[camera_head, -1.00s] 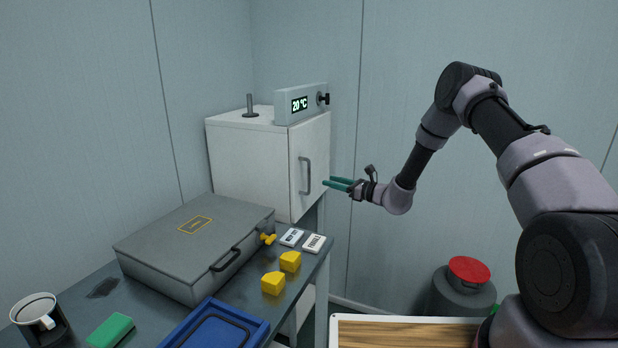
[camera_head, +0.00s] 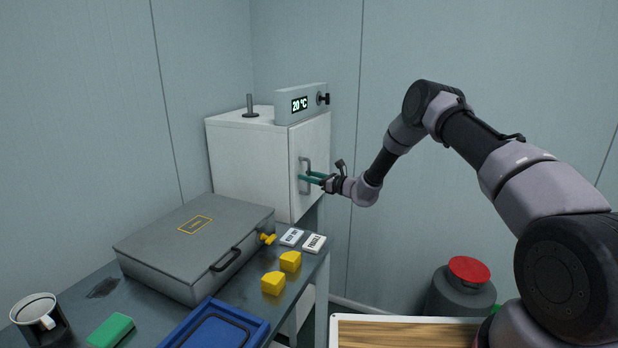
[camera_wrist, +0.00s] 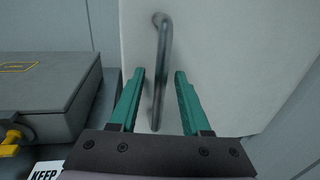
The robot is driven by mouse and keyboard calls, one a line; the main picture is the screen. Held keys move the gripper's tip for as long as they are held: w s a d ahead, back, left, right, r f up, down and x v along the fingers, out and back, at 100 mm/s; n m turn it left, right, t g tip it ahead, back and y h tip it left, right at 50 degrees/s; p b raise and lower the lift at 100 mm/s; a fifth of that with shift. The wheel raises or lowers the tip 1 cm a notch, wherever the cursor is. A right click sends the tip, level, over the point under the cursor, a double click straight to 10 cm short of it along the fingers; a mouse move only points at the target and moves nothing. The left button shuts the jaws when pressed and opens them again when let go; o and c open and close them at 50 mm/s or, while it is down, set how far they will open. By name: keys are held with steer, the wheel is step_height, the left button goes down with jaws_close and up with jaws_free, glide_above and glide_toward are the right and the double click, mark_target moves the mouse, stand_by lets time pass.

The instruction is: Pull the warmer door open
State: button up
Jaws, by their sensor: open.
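The warmer (camera_head: 245,165) is a white cabinet at the back of the bench, and its door (camera_head: 318,150) is shut. A grey bar handle (camera_head: 304,163) stands upright on the door. My gripper (camera_head: 304,179) is at the handle with its green fingers open. In the wrist view the handle (camera_wrist: 160,65) runs between the two fingers of the gripper (camera_wrist: 160,74), and a gap shows on each side of it. The fingertips are close to the door (camera_wrist: 225,50); I cannot tell whether they touch it.
A control box (camera_head: 302,104) reading 20 °C sits on top of the warmer. A grey case (camera_head: 195,240) lies left of it, with yellow blocks (camera_head: 273,283), label cards (camera_head: 314,243) and a blue tray (camera_head: 215,330) nearby. A red-topped drum (camera_head: 468,270) stands on the right. Space before the door is open.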

jaws_close()
stand_by(1.4)
